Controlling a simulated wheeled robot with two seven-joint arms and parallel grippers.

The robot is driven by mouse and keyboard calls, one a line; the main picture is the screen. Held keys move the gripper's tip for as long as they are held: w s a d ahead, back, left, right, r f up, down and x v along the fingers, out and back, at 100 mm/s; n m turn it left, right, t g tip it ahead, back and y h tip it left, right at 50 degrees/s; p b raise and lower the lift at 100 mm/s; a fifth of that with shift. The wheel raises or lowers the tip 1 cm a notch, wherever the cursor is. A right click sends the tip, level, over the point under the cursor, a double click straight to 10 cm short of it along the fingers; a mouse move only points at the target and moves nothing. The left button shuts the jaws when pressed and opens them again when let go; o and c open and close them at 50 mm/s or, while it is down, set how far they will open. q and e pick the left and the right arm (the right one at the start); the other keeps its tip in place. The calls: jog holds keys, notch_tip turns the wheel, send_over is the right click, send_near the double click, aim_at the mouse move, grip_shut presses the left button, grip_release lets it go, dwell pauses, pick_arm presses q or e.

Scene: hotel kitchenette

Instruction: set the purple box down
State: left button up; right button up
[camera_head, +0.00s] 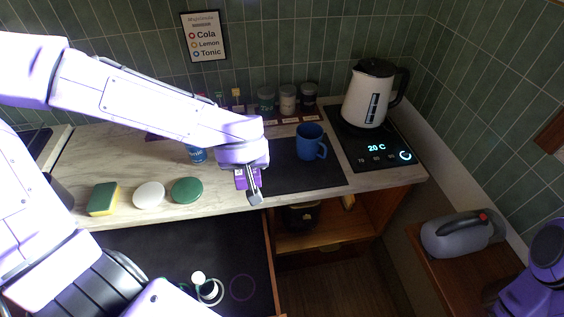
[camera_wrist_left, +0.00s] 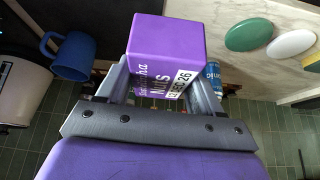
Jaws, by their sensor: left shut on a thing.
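The purple box (camera_wrist_left: 165,42), with white lettering on its side, is between the fingers of my left gripper (camera_wrist_left: 160,88) in the left wrist view. In the head view, the gripper (camera_head: 252,186) is shut on the box (camera_head: 240,180), which is mostly hidden by the fingers and wrist. It is over the front of the counter, by the left part of the dark mat (camera_head: 310,180). I cannot tell whether the box touches the surface. My right gripper is not in view; only part of that arm shows at lower right.
A blue mug (camera_head: 311,142) stands on the mat, right of the gripper. A blue can (camera_head: 196,154) stands behind left. A green disc (camera_head: 187,190), white disc (camera_head: 149,195) and sponge (camera_head: 103,199) lie left. The kettle (camera_head: 369,93) is at the right; jars line the back.

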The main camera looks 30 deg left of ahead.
pick_arm(q)
jog(key=w+f+b, duration=0.1)
jog(key=b, duration=0.1)
jog(key=w+f+b, duration=0.1)
jog(key=b, duration=0.1)
jog(key=shift+w+d+f, duration=0.25)
jog(key=shift+w+f, duration=0.05)
jog(key=w+f, duration=0.2)
jog(key=w, duration=0.1)
jog(key=w+f+p, duration=0.1)
jog(key=w+f, duration=0.1)
jog(key=w, duration=0.1)
jog(key=w+d+f, duration=0.1)
jog(key=w+f, duration=0.1)
jog(key=w, duration=0.1)
jog(key=shift+d+f+p, duration=0.1)
jog(key=shift+f+p, duration=0.05)
jog(key=shift+p, duration=0.2)
notch_tip(320, 180, down, 3)
jog(key=shift+d+r, duration=0.1)
jog(key=shift+r, duration=0.1)
jog(key=shift+f, duration=0.25)
jog(key=o, duration=1.1)
jog(key=shift+f, duration=0.1)
jog(key=shift+o, duration=0.2)
